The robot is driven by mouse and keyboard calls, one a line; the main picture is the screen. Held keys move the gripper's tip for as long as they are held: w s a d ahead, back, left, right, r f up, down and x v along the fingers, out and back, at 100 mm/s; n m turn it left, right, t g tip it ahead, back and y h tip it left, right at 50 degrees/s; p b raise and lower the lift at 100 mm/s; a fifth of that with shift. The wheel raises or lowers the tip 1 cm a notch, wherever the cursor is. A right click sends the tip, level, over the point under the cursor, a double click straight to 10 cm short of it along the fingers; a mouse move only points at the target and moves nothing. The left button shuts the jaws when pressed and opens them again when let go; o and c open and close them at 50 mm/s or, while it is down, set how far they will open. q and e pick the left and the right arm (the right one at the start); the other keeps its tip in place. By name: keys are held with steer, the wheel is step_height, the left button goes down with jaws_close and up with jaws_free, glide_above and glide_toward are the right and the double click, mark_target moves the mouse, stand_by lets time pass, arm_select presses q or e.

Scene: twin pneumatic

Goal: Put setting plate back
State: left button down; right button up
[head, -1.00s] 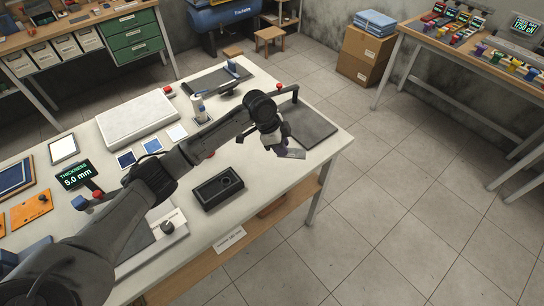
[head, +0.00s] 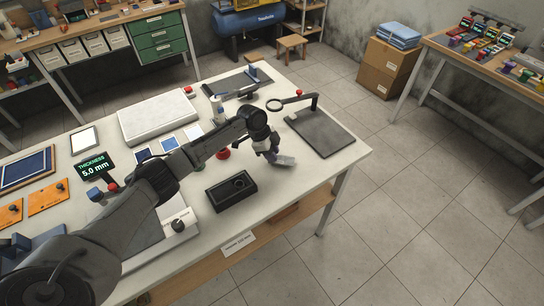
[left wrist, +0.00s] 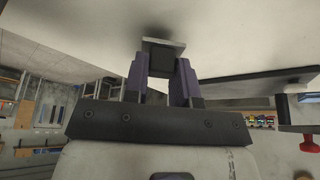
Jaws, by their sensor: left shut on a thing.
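My left gripper (head: 272,154) is shut on a small grey plate (head: 284,160), which looks like the setting plate. It holds the plate above the table, between a black block with a round recess (head: 222,199) and a dark grey mat (head: 322,134). In the left wrist view the purple fingers (left wrist: 161,78) close on the plate's dark grip, with the pale plate (left wrist: 148,42) beyond. The plate's underside is hidden. My right gripper is not in view.
A thickness display (head: 94,167) reads 5.0 mm. A ring on a stand (head: 276,105) rises beside the mat. Clear white tabletop (head: 290,185) lies right of the black block.

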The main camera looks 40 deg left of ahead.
arm_select(q)
steer(key=shift+f, duration=0.9)
steer(key=shift+f, duration=0.15)
steer(key=c, duration=0.9)
jaws_free()
steer(key=p+v, duration=0.1)
steer(key=v, duration=1.1)
steer(key=shift+d, duration=0.1)
